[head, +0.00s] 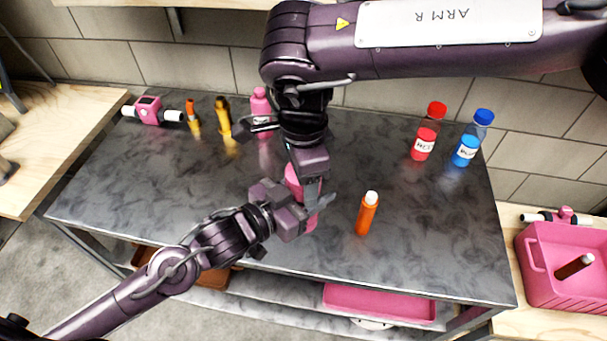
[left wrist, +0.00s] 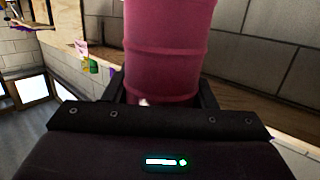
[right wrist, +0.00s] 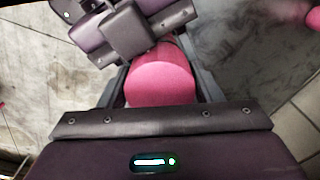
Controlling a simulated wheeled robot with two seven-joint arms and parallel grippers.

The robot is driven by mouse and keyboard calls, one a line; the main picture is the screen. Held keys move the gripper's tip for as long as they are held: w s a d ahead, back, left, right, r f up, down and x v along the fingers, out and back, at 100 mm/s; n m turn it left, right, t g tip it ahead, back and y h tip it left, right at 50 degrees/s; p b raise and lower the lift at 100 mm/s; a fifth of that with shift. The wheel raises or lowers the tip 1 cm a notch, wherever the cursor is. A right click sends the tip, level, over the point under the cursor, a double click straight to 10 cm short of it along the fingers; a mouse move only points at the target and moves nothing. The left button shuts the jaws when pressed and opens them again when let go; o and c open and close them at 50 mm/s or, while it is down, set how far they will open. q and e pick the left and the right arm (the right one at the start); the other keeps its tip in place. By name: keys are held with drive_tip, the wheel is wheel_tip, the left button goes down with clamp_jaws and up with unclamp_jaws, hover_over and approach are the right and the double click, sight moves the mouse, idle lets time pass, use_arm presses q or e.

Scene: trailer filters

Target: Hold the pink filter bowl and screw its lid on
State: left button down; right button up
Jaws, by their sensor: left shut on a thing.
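The pink filter bowl (head: 291,180) stands near the middle of the dark table, mostly hidden by my grippers. My left gripper (head: 307,210) is shut on its side from the front left. The ribbed pink body fills the space between the fingers in the left wrist view (left wrist: 165,50). My right gripper (head: 310,183) points down from above. In the right wrist view, its fingers flank a round, flat pink top (right wrist: 160,84). Whether they press on it I cannot tell. I cannot make out a seam between lid and bowl.
An orange bottle with a white cap (head: 367,213) stands close on the right. Red (head: 427,132) and blue (head: 472,138) bottles stand at the back right. Behind left are a pink bottle (head: 260,102), yellow fittings (head: 223,118) and a pink-white device (head: 149,111). The table's front left is clear.

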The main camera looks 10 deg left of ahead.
drive_tip(key=o, duration=0.3)
drive_tip(key=shift+o, duration=0.2)
drive_tip(key=shift+r, duration=2.3)
drive_tip(key=shift+c, duration=0.3)
wheel_tip(320, 180, up, 2)
drive_tip(key=shift+w+r+n, duration=0.1)
drive_tip(key=shift+r+n, duration=0.05)
drive_tip(key=shift+n, duration=0.85)
drive_tip(key=shift+s+r+n, duration=0.2)
drive_tip(key=shift+r+n, duration=0.4)
